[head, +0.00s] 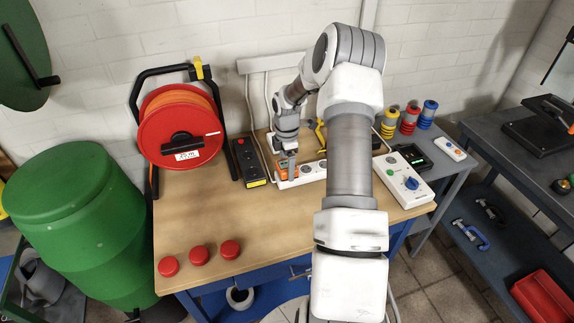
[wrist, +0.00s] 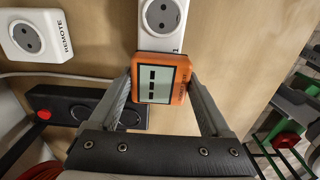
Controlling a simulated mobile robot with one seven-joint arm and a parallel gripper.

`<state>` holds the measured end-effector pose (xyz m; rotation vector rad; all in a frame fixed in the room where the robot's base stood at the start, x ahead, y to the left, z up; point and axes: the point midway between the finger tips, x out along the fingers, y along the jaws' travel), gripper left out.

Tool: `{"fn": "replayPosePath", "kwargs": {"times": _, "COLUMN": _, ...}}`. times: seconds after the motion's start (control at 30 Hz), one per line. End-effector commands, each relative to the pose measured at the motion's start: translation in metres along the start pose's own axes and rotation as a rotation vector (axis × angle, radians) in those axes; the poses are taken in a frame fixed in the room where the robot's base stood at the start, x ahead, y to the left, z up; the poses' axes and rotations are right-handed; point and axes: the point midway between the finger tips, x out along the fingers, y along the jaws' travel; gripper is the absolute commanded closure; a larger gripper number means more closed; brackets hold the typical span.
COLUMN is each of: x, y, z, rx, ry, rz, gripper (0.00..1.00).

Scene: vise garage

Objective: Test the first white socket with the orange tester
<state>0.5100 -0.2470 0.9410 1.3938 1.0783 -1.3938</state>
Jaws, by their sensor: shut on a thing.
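The orange tester (wrist: 158,78) is held between the two fingers of my gripper (wrist: 162,84) in the wrist view. Its grey screen shows dark dashes. The tester covers part of the white socket strip (wrist: 163,42). One round socket (wrist: 162,15) of that strip shows just beyond the tester. In the head view my gripper (head: 288,158) reaches down to the left end of the white strip (head: 312,171), with the orange tester (head: 282,172) at its tip. The tester's plug side is hidden, so I cannot tell whether it sits in a socket.
A black box with a red button (wrist: 85,106) lies left of the tester. A white socket marked REMOTE (wrist: 32,34) is farther left. On the bench (head: 205,215) stand a red cable reel (head: 180,128), several red caps (head: 199,255) and a white control box (head: 405,178). The front middle is clear.

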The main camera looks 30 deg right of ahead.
Motion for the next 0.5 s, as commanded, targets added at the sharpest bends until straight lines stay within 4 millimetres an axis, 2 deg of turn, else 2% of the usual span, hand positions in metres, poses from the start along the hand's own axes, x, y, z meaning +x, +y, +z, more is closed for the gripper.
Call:
{"fn": "replayPosePath", "kwargs": {"times": 0.27, "x": 0.0063, "y": 0.0002, "z": 0.0000, "rx": 0.000, "ry": 0.000, "rz": 0.001, "gripper": 0.67}}
{"fn": "replayPosePath", "kwargs": {"times": 0.3, "x": 0.0055, "y": 0.0003, "z": 0.0000, "rx": 0.000, "ry": 0.000, "rz": 0.001, "gripper": 0.13}}
{"fn": "replayPosePath", "kwargs": {"times": 0.37, "x": 0.0053, "y": 0.0003, "z": 0.0000, "rx": 0.000, "ry": 0.000, "rz": 0.001, "gripper": 0.02}}
{"fn": "replayPosePath", "kwargs": {"times": 0.5, "x": 0.0053, "y": 0.0002, "z": 0.0001, "rx": 0.000, "ry": 0.000, "rz": 0.000, "gripper": 0.00}}
